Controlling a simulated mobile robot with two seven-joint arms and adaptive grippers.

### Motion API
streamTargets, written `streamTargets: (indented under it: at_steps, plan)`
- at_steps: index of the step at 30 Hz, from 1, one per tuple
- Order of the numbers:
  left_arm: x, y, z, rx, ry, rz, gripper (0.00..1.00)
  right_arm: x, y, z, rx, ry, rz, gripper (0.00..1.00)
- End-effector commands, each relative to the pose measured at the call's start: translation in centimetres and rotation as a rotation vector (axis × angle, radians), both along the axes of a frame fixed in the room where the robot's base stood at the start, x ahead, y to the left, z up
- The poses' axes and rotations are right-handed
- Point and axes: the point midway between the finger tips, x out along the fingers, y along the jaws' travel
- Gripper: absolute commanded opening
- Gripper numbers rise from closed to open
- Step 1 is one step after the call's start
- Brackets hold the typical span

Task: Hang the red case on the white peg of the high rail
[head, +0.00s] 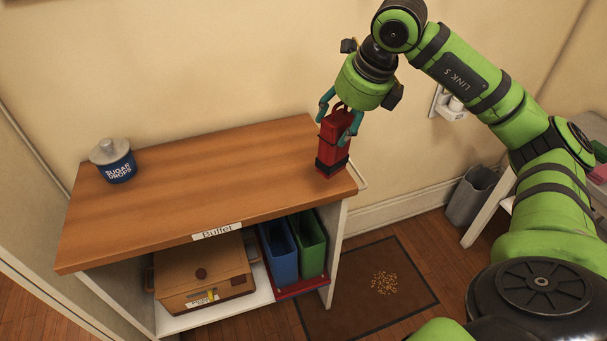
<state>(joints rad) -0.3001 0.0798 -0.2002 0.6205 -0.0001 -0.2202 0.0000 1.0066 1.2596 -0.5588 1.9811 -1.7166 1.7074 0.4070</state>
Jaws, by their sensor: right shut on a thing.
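The red case (331,150) is upright at the right end of the wooden buffet top, with a dark band around its lower part and a handle on top. My right gripper (340,122) comes down from above with its teal fingers around the top of the case, shut on it. The case's base is at or just above the buffet surface; I cannot tell which. My left gripper is not in view. The high rail and its white peg are not in view.
The buffet (200,195) holds a blue sugar drops jar (117,167) at its left end. Its shelf below holds a brown box (200,277) and blue (279,250) and green (310,243) bins. A grey waste bin (470,196) stands right of the floor mat (345,300). The buffet's middle is clear.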

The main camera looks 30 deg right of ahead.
Motion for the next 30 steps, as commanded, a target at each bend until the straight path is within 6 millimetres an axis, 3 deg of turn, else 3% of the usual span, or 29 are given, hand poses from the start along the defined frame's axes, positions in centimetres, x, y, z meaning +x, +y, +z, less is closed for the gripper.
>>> streamTargets:
  at_steps: [7,20,23,30]
  plan:
    - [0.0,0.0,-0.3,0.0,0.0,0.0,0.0,-0.1,-2.3,1.8,0.003,-0.001,-0.311,0.0]
    - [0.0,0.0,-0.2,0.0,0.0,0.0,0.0,0.0,-2.6,2.0,0.005,0.002,-0.357,0.0]
    - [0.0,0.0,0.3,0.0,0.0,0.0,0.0,1.1,-2.1,1.4,0.006,0.005,-0.355,0.0]
    - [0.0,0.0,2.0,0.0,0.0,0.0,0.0,6.1,-0.4,-1.7,0.007,0.007,-0.353,0.0]
